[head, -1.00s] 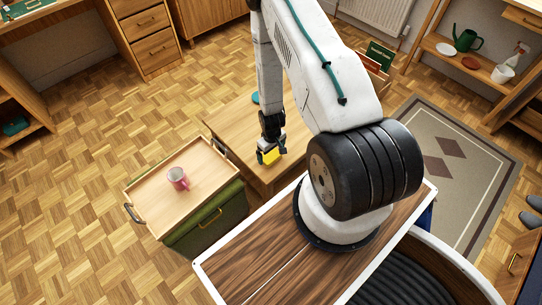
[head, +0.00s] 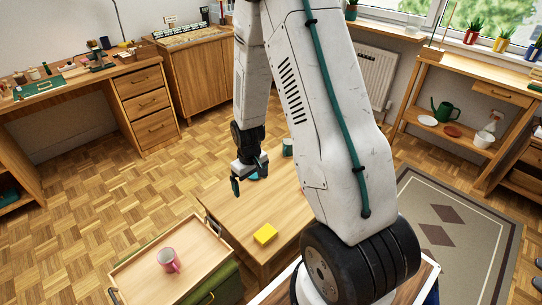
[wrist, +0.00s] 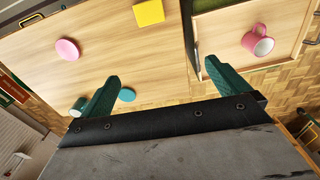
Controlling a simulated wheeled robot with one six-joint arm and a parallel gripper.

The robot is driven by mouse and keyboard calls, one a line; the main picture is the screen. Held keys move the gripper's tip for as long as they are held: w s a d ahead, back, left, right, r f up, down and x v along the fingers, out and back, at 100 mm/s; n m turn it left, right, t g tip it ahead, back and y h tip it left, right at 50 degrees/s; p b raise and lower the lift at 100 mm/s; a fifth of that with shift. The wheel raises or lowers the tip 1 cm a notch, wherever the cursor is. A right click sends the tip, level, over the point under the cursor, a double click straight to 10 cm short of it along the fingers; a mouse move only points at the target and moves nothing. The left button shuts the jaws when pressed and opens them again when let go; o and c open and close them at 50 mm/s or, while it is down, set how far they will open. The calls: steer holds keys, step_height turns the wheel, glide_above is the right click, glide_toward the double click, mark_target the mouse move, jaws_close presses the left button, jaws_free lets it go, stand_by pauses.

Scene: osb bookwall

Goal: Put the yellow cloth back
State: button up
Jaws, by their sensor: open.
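The yellow cloth (head: 265,234) is a small folded block lying flat on the low wooden table (head: 234,222), near the edge beside the tray. In the wrist view the cloth (wrist: 149,12) is at the top, well beyond the fingers. My gripper (head: 250,180) hangs above the table, up and to the left of the cloth in the head view. In the wrist view my gripper (wrist: 160,85) has its two green fingers wide apart with nothing between them.
A pink mug (head: 168,260) stands on a wooden tray (head: 130,275) left of the table. A teal disc (wrist: 127,95), a pink disc (wrist: 67,49) and a teal cup (wrist: 79,106) are on the table. A shelf (head: 460,136) with a green watering can (head: 446,111) stands at right.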

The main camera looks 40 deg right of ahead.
steer(key=s+a+r, duration=0.3)
steer(key=r, duration=0.8)
steer(key=s+a+r, duration=0.2)
steer(key=a+r, duration=0.1)
steer(key=r, duration=0.7)
steer(key=s+a+r, duration=0.3)
steer(key=s+r, duration=0.3)
steer(key=s, duration=0.3)
steer(key=s+a+r, duration=0.3)
steer(key=s+r, duration=0.4)
steer(key=s, duration=0.2)
steer(key=shift+s+a+r+t, duration=0.15)
steer(key=shift+s+r+t, duration=0.05)
steer(key=shift+s+t, duration=0.2)
